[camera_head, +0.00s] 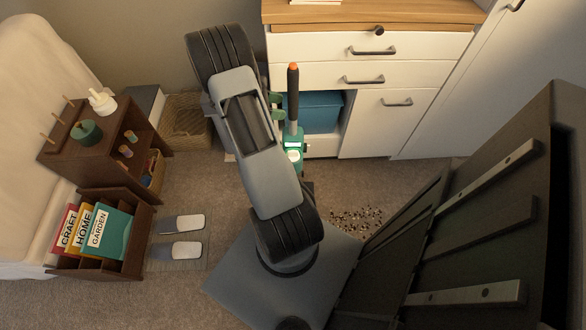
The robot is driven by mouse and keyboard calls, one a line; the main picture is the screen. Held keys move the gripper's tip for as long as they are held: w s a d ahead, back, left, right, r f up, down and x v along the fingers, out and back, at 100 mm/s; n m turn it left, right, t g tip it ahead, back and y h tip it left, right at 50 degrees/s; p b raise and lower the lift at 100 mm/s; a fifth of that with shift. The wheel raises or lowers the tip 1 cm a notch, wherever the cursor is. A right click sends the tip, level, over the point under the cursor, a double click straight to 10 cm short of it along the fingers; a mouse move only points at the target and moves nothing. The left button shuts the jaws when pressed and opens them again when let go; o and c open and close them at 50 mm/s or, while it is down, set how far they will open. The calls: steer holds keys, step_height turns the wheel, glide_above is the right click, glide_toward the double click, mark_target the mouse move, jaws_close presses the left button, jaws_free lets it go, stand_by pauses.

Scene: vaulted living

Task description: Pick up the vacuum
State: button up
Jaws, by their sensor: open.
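The vacuum (291,110) stands upright in front of the white cabinet, just right of my arm. It has a dark handle with an orange tip, a grey neck and a green and white lower body. Small green parts show at its left, between it and my arm; I cannot tell what they belong to. My arm hides part of the vacuum's left side and its lower end. My gripper is not visible; my raised arm covers the area beside the vacuum. I cannot tell whether anything touches the vacuum.
The white cabinet (376,76) has drawers and an open bay with a blue bin (320,112). Crumbs (354,219) lie on the carpet. A wooden shelf (115,178), book rack (144,219), slippers (181,250) and wicker basket (187,119) stand left.

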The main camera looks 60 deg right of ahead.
mark_target(293, 108)
steer(key=shift+b+x, duration=0.7)
steer(key=shift+x, duration=2)
steer(key=shift+c, duration=0.2)
steer(key=c, duration=0.9)
steer(key=shift+r, duration=0.15)
steer(key=shift+c, duration=0.4)
